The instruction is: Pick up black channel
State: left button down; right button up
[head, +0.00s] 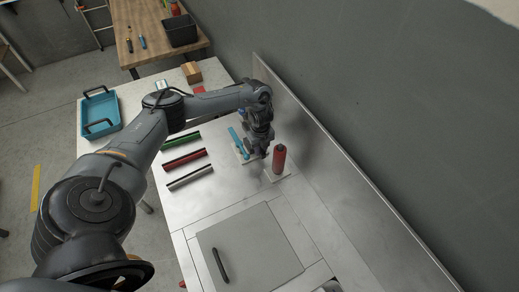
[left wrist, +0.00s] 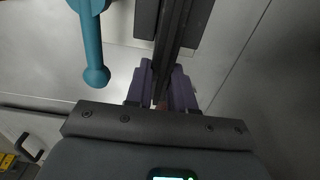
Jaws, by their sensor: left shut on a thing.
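My left gripper (head: 258,152) is low over the far right part of the metal worktop, between a blue tool and a red cylinder. In the left wrist view its purple fingers (left wrist: 162,82) are shut on a long dark piece, the black channel (left wrist: 171,38), which runs away from the fingers to the top edge. In the head view I cannot make the black channel out; the gripper and wrist cover that spot. My right gripper is not in view.
The blue tool (head: 238,143) lies close left of the gripper; its teal handle (left wrist: 93,45) shows in the wrist view. The red cylinder (head: 279,158) stands close right. Green (head: 181,142), red (head: 186,160) and grey (head: 190,177) channels lie left. A wall panel (head: 345,170) bounds the right.

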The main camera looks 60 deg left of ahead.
pick_arm(q)
notch_tip(320, 180, up, 6)
jog(key=shift+w+r, duration=0.1)
notch_tip(320, 180, up, 2)
jog(key=shift+r+p, duration=0.2)
jog(key=shift+p, duration=0.9)
notch_tip(320, 180, up, 7)
jog(key=p, duration=0.7)
jog(key=shift+f, duration=0.15)
